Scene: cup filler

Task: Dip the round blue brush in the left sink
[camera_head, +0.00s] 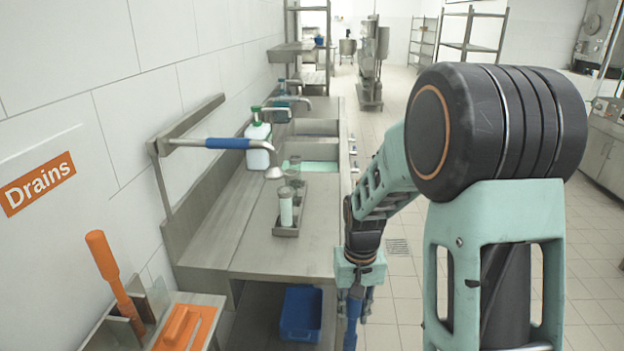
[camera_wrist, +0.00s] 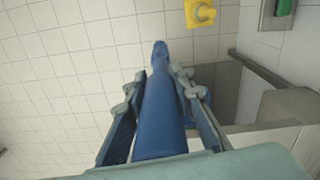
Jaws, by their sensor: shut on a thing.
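My gripper (camera_head: 356,300) hangs in front of the steel counter's right edge, below counter height, in the head view. In the wrist view my gripper (camera_wrist: 157,92) is shut on a long blue brush (camera_wrist: 160,115), which lies between the two fingers. Its far end is rounded; its bristles cannot be made out. In the head view, part of the blue brush (camera_head: 351,332) shows below the fingers. A sink with pale green liquid (camera_head: 318,167) is set in the counter beyond the gripper. Another sink basin (camera_head: 317,127) lies farther back; it looks empty.
A steel tray with upright cylinders (camera_head: 286,232) stands on the counter (camera_head: 250,262). A blue bin (camera_head: 301,312) sits below. An orange-handled tool (camera_head: 115,275) is at front left. The aisle floor is clear.

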